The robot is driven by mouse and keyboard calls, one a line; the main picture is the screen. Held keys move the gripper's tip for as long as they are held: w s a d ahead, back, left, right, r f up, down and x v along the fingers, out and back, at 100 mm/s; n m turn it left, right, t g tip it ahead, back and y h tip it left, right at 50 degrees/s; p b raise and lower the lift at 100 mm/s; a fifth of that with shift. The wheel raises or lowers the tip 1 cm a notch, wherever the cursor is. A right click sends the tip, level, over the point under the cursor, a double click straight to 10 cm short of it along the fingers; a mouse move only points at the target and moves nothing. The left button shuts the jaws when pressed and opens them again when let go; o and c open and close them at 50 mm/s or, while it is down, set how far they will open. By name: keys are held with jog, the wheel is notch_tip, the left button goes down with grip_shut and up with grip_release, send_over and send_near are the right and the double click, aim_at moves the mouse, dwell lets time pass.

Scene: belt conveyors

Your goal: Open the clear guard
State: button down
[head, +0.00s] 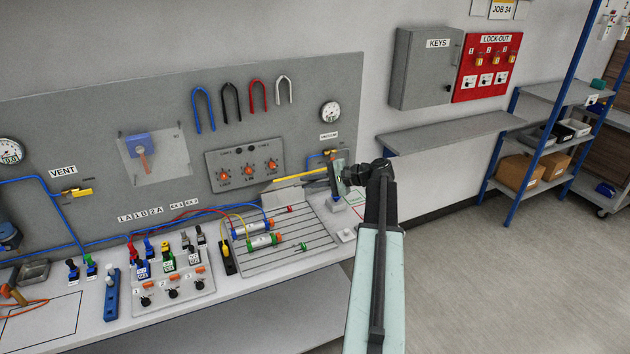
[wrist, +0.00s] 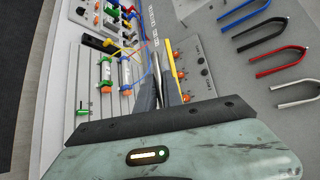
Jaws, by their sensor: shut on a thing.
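The clear guard is hard to make out. Its yellow edge bar (head: 300,177) shows as a thin strip above the slotted plate (head: 290,250), below the panel with orange knobs. A pale, see-through sheet seems to hang below the bar. My gripper (head: 322,182) is at the right end of the bar, its jaws shut on the guard. In the wrist view the yellow bar (wrist: 174,62) runs beside the right finger of my gripper (wrist: 160,80). The exact grip point is hidden between the fingers, and I cannot tell how far the guard is tilted.
Cylinders with green and orange ends (head: 262,241) lie on the slotted plate. Coloured hoses and a switch box (head: 175,290) are to the left. The orange-knob panel (head: 245,165) and a gauge (head: 330,112) are on the wall board. A grey shelf (head: 450,132) is at the right.

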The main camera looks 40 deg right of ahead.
jog(key=w+d+r+p, duration=0.3)
jog(key=w+r+p, duration=0.3)
jog(key=w, duration=0.3)
jog(key=w+d+r+p, duration=0.3)
jog(key=w+r+p, duration=0.3)
jog(key=w+r, duration=0.2)
jog(key=shift+w+d, duration=0.25)
jog(key=shift+w, duration=0.9)
jog(key=c, duration=1.5)
grip_release()
jog(key=shift+s, duration=0.1)
